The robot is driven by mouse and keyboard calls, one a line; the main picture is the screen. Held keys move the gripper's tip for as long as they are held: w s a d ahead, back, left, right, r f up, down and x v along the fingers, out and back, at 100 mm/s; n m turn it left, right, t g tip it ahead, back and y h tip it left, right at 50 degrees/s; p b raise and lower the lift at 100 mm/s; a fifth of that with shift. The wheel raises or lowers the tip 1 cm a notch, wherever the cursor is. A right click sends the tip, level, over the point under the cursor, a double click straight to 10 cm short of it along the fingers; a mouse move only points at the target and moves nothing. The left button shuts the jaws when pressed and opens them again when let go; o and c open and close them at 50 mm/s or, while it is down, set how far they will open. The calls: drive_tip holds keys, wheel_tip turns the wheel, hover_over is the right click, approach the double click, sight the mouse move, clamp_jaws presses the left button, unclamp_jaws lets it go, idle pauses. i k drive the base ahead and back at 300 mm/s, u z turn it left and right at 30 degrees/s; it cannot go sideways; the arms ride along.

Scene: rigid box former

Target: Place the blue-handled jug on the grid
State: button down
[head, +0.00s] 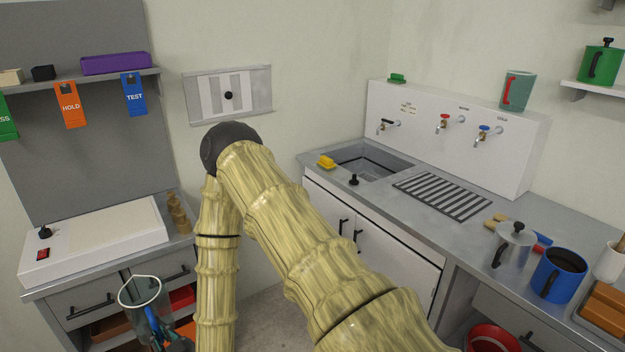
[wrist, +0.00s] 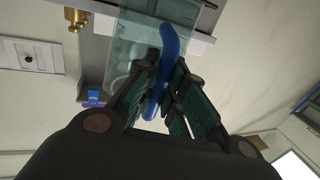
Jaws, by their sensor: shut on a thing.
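The jug (head: 140,290) is clear glass with a blue handle. In the head view it is at the lower left, in front of the drawer cabinet. My gripper (head: 172,338) is beside it, partly cut off by the frame's lower edge. In the wrist view my gripper (wrist: 163,98) is shut on the blue handle (wrist: 170,45), with the clear jug body (wrist: 130,50) beyond the fingers. The grid (head: 442,195) is a dark, striped panel in the counter right of the sink, well to the right of the jug. Its top is bare.
Taps (head: 488,133) project from the wall behind. A metal pot (head: 514,245) and a blue jug (head: 558,275) stand right of the grid. My arm crosses the middle of the head view.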

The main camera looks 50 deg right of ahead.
sight(427, 185)
drive_tip(key=k, duration=1)
drive_tip(key=z, duration=0.6)
drive_tip(key=i, duration=0.55)
drive_tip(key=z, duration=0.8)
drive_tip(key=i, duration=0.75)
drive_tip(key=u, duration=0.05)
